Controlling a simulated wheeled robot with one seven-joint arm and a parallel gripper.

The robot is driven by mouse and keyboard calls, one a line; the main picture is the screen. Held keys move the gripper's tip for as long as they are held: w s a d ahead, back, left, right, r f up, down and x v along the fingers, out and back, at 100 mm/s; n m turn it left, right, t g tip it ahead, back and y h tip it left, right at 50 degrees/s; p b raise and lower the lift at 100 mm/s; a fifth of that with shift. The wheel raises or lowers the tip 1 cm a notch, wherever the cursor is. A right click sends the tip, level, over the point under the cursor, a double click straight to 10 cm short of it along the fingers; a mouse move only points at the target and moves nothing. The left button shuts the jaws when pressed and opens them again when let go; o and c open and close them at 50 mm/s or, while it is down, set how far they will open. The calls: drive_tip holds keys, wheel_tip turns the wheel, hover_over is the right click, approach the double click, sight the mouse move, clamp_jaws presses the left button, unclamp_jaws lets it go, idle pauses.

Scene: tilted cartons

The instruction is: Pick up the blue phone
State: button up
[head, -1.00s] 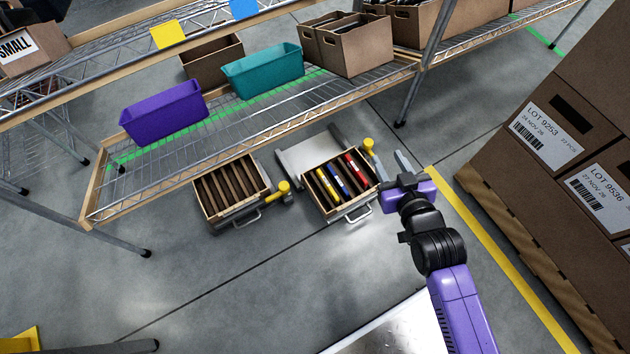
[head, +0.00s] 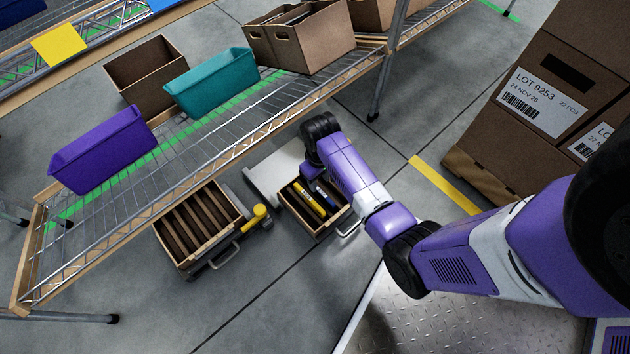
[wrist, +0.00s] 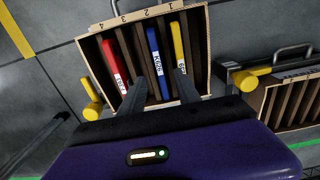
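The blue phone (head: 325,193) stands on edge in a slotted carton (head: 306,229), with a yellow phone (head: 308,200) to its left in the head view. In the wrist view the blue phone (wrist: 153,52), with a white label, sits between a red phone (wrist: 115,65) and the yellow phone (wrist: 178,44). My gripper (wrist: 162,76) is open above the carton. Its two fingers appear on either side of the blue phone's lower end; no contact shows, and their height above it is unclear. The head view hides the fingers behind my arm.
A wire shelf (head: 210,150) with purple (head: 100,150) and teal (head: 212,82) bins runs behind and above. Large labelled boxes (head: 540,100) stand at right. A yellow knob (wrist: 93,111) is near the carton.

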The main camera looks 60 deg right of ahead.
sight(320, 191)
drive_tip(key=shift+s+f+b, duration=0.15)
drive_tip(key=shift+f+b, duration=2.3)
drive_tip(key=shift+f, duration=1.15)
drive_tip(key=shift+r, duration=0.1)
clamp_jaws()
